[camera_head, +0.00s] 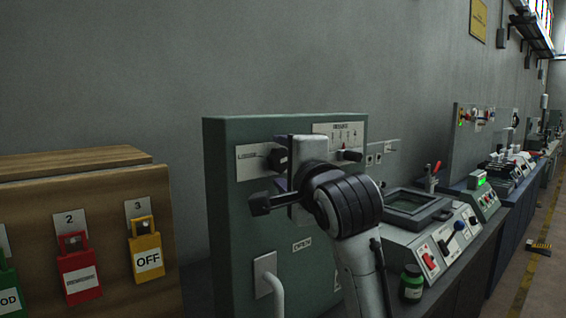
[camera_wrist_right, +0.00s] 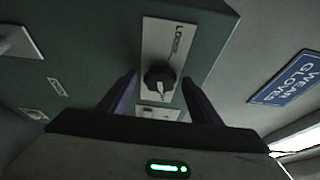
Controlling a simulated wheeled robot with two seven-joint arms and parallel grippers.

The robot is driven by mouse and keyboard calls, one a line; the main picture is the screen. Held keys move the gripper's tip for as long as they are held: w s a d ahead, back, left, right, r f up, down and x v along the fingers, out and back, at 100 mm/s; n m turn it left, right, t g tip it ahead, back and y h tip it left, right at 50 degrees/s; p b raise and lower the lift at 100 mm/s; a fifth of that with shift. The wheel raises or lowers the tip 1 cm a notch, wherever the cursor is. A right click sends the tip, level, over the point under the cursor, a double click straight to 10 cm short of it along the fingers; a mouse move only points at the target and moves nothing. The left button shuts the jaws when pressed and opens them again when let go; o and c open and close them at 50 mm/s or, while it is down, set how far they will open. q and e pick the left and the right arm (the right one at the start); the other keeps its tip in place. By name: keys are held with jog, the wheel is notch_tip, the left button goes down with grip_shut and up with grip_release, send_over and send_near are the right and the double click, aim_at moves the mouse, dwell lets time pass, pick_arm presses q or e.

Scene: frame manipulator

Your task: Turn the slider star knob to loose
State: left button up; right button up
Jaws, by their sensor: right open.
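The star knob (camera_wrist_right: 158,80) is dark with a pale pointer mark and sits on a white plate marked LOOSE (camera_wrist_right: 180,42) on the green panel. In the head view the plate (camera_head: 253,161) shows at the panel's upper left, and the dark knob (camera_head: 279,159) is partly hidden by my right gripper. My right gripper (camera_wrist_right: 159,78) is open, with its two fingers on either side of the knob. I cannot tell whether they touch it. In the head view the right gripper (camera_head: 284,172) is in front of the panel, largely hidden by its own wrist. My left gripper is not in view.
The green cabinet (camera_head: 225,215) has a second plate with a lever (camera_head: 346,155) at upper right and a pale handle (camera_head: 272,280) below. A wooden board with coloured padlocks (camera_head: 146,250) stands left. A console (camera_head: 420,245) and a green-labelled jar (camera_head: 411,284) stand right.

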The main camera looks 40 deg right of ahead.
jog(key=shift+c, duration=0.4)
jog(key=c, duration=1)
jog(key=shift+o, duration=0.2)
jog(key=shift+f, duration=0.1)
